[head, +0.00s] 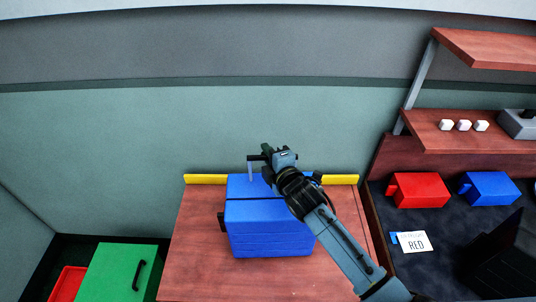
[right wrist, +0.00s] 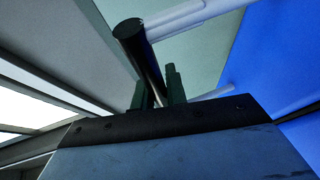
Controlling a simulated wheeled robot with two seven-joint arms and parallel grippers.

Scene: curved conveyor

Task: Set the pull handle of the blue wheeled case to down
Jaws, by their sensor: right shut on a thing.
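The blue wheeled case (head: 268,228) lies on a wooden table, its top toward the wall in the head view. Its pull handle stands out from the case; a grey rod (head: 250,171) shows left of my right gripper (head: 268,154). In the right wrist view, the handle's black grip (right wrist: 138,42) runs between the fingers of my right gripper (right wrist: 156,88), which is shut on it. Two pale rods (right wrist: 190,16) lead from the grip to the blue case (right wrist: 285,65). My right forearm hides the case's upper right part. My left gripper is not in view.
A yellow strip (head: 205,179) edges the back of the wooden table (head: 190,270). A green box (head: 112,272) stands at lower left. At right are a red container (head: 418,189), a blue container (head: 490,188), a card reading RED (head: 414,242) and wooden shelves (head: 480,142).

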